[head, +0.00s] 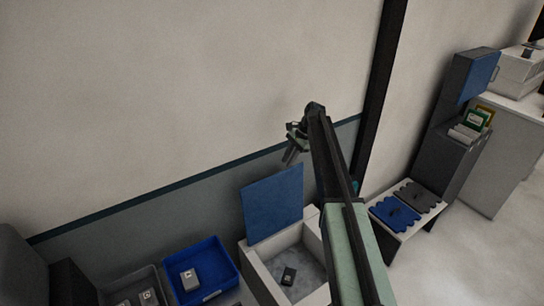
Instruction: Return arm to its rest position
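My arm reaches up from the bottom of the head view, over the white box.
Below stand a white open box (257,274) with a dark item (288,276), a blue panel (272,205), a blue bin (228,268) and a grey bin (112,288) with small items. A low bench (399,236) with blue and grey mats is right. The wall is close behind.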

